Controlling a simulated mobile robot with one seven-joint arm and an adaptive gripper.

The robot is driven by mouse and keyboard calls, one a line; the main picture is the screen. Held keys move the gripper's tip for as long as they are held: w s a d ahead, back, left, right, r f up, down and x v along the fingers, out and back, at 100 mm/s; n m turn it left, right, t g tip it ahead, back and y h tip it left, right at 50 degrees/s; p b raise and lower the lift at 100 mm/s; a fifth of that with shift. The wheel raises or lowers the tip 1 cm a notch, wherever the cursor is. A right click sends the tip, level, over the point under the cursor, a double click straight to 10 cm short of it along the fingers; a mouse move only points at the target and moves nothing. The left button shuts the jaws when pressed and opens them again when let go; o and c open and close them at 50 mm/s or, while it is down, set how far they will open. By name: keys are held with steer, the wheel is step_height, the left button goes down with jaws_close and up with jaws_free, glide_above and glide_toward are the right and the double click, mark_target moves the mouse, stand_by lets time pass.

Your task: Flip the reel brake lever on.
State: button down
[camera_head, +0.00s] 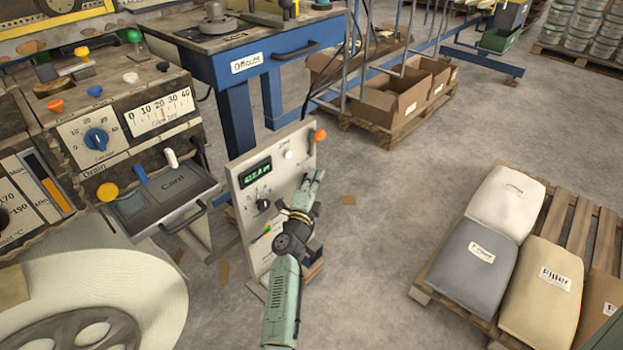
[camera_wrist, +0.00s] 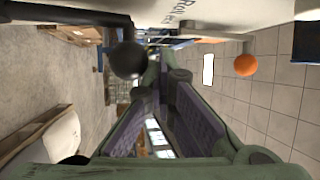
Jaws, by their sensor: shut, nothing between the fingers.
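A lever with a black ball end (camera_wrist: 127,60) sticks out from a pale panel in the wrist view, beside black lettering that reads partly "Reel". My gripper (camera_wrist: 158,52) is shut and empty, its fingertips just to the right of the black ball; I cannot tell whether they touch it. In the head view my gripper (camera_head: 317,178) is at the right side of the pale control panel (camera_head: 285,182). The arm covers part of that panel, and the black ball is not clearly visible there.
An orange ball knob (camera_head: 320,135) stands at the panel's upper right corner; it also shows in the wrist view (camera_wrist: 245,65). A machine with a large roll (camera_head: 110,275) is at left. A pallet with filler bags (camera_head: 505,205) is at right.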

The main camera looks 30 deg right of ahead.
steer(key=shift+w+d+f, duration=0.1)
steer(key=shift+d, duration=0.3)
steer(key=shift+w+d+f+p, duration=0.1)
steer(key=shift+w+d+p, duration=0.05)
steer(key=shift+d+p, duration=0.2)
stand_by(2.6)
